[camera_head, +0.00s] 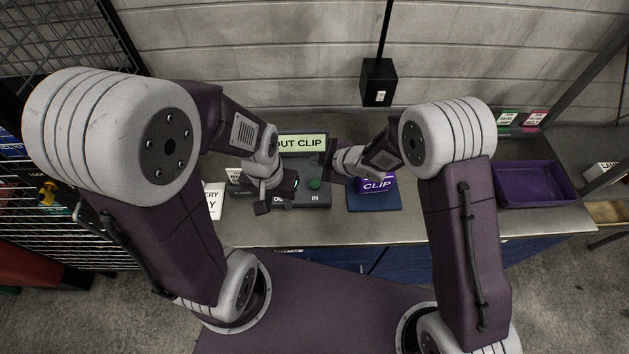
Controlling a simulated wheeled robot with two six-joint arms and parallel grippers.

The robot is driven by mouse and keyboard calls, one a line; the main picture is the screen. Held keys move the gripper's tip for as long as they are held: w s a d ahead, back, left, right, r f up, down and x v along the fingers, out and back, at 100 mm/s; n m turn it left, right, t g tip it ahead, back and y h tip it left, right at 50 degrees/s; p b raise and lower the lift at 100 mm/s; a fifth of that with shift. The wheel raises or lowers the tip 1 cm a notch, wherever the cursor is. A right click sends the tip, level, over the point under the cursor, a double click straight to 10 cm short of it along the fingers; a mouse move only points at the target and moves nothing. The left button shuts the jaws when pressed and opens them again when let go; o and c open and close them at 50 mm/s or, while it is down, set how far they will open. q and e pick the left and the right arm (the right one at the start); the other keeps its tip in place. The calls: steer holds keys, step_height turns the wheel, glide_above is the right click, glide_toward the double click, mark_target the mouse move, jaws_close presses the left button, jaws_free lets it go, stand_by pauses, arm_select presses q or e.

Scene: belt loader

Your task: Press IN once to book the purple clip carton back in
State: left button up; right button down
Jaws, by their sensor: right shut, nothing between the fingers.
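The grey console (318,205) stands on the bench, and its lit green display (301,142) reads "OUT CLIP". The green button (314,184) above the IN label is uncovered. My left gripper (278,198) is low over the console's left part and hides most of the OUT side; its finger gap is unclear. My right gripper (331,172) is shut and empty, just above and right of the green button. The purple carton (377,185) marked CLIP sits on a dark blue mat (375,204), partly hidden by my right wrist.
An empty-looking purple tray (536,184) lies on the bench at right. White label cards, one (214,201) left of the console, stand nearby. A black box (378,82) hangs on a pole behind. The bench front between mat and tray is partly blocked by my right arm.

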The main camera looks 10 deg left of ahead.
mark_target(317, 185)
step_height(317, 185, down, 8)
steer(key=b, duration=0.7)
steer(key=shift+f+b, duration=0.2)
steer(key=shift+b, duration=0.15)
steer(key=shift+f, duration=0.15)
stand_by(1.3)
steer(key=shift+f+b, duration=0.45)
steer(key=shift+b, duration=0.05)
steer(key=shift+s+f+b, duration=0.1)
steer(key=shift+f+b, duration=0.4)
steer(key=shift+f, duration=0.05)
stand_by(0.4)
stand_by(0.3)
steer(key=shift+r+p, duration=0.9)
steer(key=shift+r, duration=0.1)
